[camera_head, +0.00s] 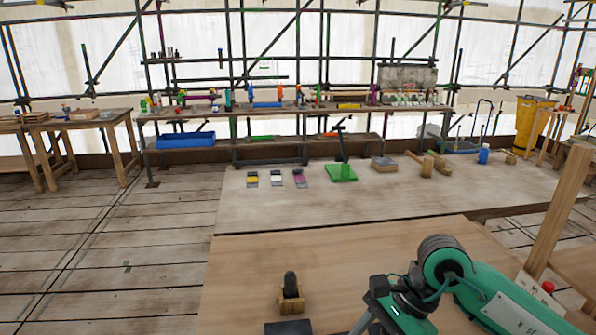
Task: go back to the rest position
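The arm coming in from the lower right is my green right arm. Its wrist and part of the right gripper (368,318) show at the bottom edge, over the near wooden table (240,265). The fingertips are cut off or too dark to make out, so I cannot tell whether it is open or shut. My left arm and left gripper are not in view. A small wooden block with an upright dark knob (291,284) stands on the near table, left of the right gripper and apart from it. A dark flat piece (288,328) lies in front, cut by the bottom edge.
Behind is a pale bench (400,196) with several coloured cards, a green stand (341,172), mallets (428,165) and a blue bottle (484,154). A wooden post (556,208) and a red button (548,287) are at right. The near table's left part is clear.

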